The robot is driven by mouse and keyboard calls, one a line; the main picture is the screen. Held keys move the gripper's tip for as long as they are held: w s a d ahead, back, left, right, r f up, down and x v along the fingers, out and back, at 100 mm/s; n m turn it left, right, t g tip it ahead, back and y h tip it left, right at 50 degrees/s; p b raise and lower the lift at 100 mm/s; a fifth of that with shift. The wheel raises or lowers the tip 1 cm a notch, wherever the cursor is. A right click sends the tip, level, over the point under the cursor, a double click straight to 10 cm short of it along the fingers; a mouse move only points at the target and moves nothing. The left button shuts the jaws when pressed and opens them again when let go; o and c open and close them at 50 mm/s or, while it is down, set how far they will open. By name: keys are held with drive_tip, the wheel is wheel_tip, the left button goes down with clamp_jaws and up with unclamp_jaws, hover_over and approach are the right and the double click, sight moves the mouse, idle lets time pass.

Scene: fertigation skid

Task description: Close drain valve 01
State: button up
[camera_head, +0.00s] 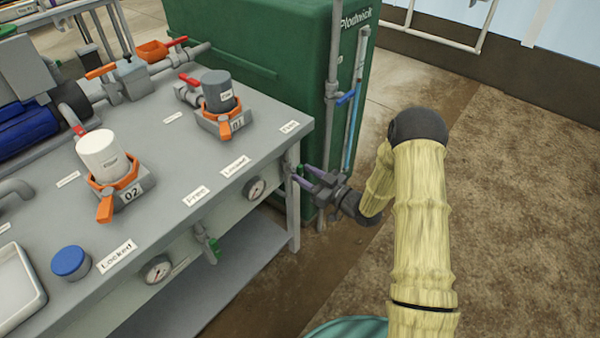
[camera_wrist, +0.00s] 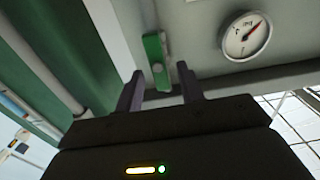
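A green-handled valve (camera_wrist: 154,58) sits on the bench's side panel near the right corner, below the 01 filter; I take it as drain valve 01. In the wrist view its green lever stands almost upright in the picture, beside a grey fitting. In the head view only a bit of green (camera_head: 300,169) shows, by the fingers. My gripper (camera_head: 302,177) is open at the bench corner. In the wrist view its two fingers (camera_wrist: 160,73) point at the lever, whose lower end lies between their tips. No contact is clear.
A pressure gauge (camera_head: 255,189) is left of my gripper; a second green-handled valve (camera_head: 208,243) is farther left. The grey filter 01 (camera_head: 218,90) and white filter 02 (camera_head: 101,157) stand on the bench. A green tank (camera_head: 260,50) with pipes is behind the gripper.

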sight(297, 172)
drive_tip(key=shift+x, duration=1.3)
clamp_jaws()
